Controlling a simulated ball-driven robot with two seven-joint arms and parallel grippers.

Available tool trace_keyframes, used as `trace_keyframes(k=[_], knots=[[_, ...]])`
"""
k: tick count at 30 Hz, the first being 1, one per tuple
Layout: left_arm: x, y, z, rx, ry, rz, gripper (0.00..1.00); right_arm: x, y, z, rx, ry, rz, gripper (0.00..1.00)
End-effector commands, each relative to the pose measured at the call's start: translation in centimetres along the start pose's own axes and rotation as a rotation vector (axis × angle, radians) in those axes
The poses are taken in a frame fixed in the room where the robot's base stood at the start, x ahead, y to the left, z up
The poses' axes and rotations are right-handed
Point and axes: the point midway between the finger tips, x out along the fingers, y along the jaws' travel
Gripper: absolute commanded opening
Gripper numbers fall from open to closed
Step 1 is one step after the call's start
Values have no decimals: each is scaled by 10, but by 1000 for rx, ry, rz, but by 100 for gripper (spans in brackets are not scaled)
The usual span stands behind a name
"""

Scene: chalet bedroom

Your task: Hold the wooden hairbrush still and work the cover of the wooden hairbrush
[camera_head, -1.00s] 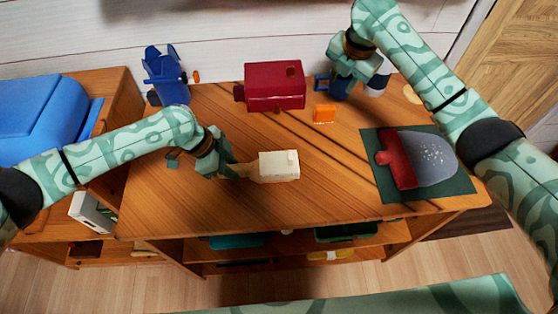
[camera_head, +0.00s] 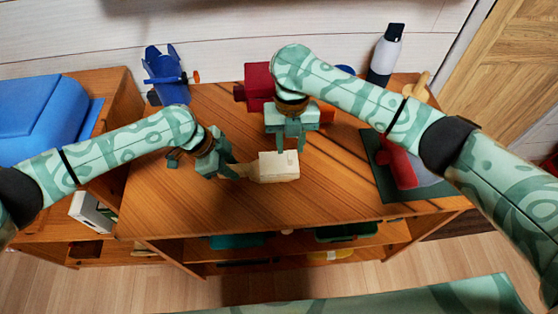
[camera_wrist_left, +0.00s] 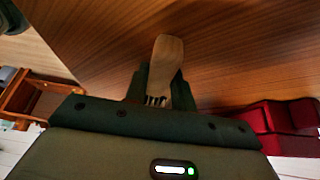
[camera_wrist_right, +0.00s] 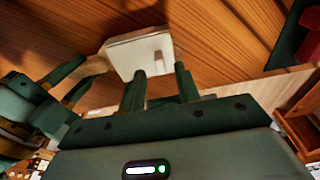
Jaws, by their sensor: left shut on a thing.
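The wooden hairbrush (camera_head: 240,170) lies level at the middle of the desk, its handle to the left. A cream, boxy cover (camera_head: 278,167) with a small raised tab sits over its right end. It also shows in the right wrist view (camera_wrist_right: 130,50). My left gripper (camera_head: 226,171) is shut on the handle; the left wrist view shows the wood (camera_wrist_left: 166,65) between the fingers. My right gripper (camera_head: 290,149) is open just behind and above the cover, fingers pointing at it. The right wrist view shows the fingers apart near the tab (camera_wrist_right: 157,60), with nothing between them.
A dark red box (camera_head: 257,82) stands behind my right gripper, partly hidden by my arm. A green mat (camera_head: 385,188) with a red object (camera_head: 400,160) lies to the right. A blue object (camera_head: 166,78) and a bottle (camera_head: 386,55) stand at the back. The front desktop is clear.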

Motion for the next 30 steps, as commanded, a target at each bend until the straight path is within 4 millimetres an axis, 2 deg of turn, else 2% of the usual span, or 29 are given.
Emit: trace_keyframes(k=[3, 9, 19, 22, 23, 30], knots=[[0, 0, 0, 0, -1, 1, 5, 16, 0, -1, 0, 3, 0, 33], [0, 0, 0, 0, -1, 1, 5, 31, 1, 0, -1, 1, 1, 33], [0, 0, 0, 0, -1, 1, 5, 34, 0, 0, -1, 0, 1, 33], [0, 0, 0, 0, -1, 1, 5, 34, 0, 0, -1, 0, 1, 5], [0, 0, 0, 0, -1, 1, 5, 34, 0, 0, -1, 0, 1, 0], [0, 0, 0, 0, -1, 1, 5, 34, -2, 0, 0, 0, 1, 0]])
